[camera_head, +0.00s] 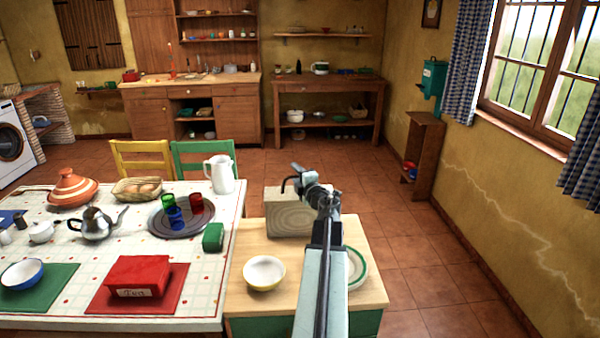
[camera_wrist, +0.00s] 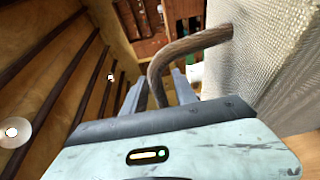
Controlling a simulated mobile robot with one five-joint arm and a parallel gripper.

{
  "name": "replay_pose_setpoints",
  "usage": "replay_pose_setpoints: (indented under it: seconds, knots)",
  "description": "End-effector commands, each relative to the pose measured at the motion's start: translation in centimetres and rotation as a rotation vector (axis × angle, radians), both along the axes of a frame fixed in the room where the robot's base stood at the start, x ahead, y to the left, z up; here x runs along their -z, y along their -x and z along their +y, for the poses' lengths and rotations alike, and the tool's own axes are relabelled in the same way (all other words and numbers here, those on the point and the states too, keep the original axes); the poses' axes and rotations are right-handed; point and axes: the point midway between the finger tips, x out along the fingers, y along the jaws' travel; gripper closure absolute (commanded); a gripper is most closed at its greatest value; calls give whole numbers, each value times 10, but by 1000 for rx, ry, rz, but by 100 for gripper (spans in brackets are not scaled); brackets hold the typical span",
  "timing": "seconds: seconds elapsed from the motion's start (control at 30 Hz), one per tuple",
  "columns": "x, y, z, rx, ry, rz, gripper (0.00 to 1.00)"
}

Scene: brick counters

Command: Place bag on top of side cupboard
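The bag (camera_head: 289,213) is beige, woven and box-shaped with a dark curved handle. It is at the back of a small cupboard (camera_head: 309,269) with a pale wooden top and green front. I cannot tell whether it rests there or hangs just above. My gripper (camera_head: 318,194) is at the upper right of the bag, over its handle. In the wrist view, the bag's woven side (camera_wrist: 265,65) fills the right, and its brown handle (camera_wrist: 185,45) curves down between the fingers of my gripper (camera_wrist: 163,88). Whether the fingers press on the handle is not clear.
A cream bowl (camera_head: 264,272) and a green-rimmed plate (camera_head: 357,268), partly behind my arm, share the cupboard top. A laid table (camera_head: 211,290) with a white jug (camera_head: 219,174) adjoins on the left. The tiled floor to the right is clear up to the wall.

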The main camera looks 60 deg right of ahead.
Motion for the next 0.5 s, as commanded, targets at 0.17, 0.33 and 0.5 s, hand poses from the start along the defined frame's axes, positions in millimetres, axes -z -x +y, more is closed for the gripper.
replay_pose_setpoints:
  seconds: [0.17, 0.33, 0.5]
  knots:
    - [-1, 0, 0, 1, 0, 0, 66]
    - [-2, 16, 11, 3, 0, 0, 66]
    - [-2, 53, 36, 3, 0, 0, 66]
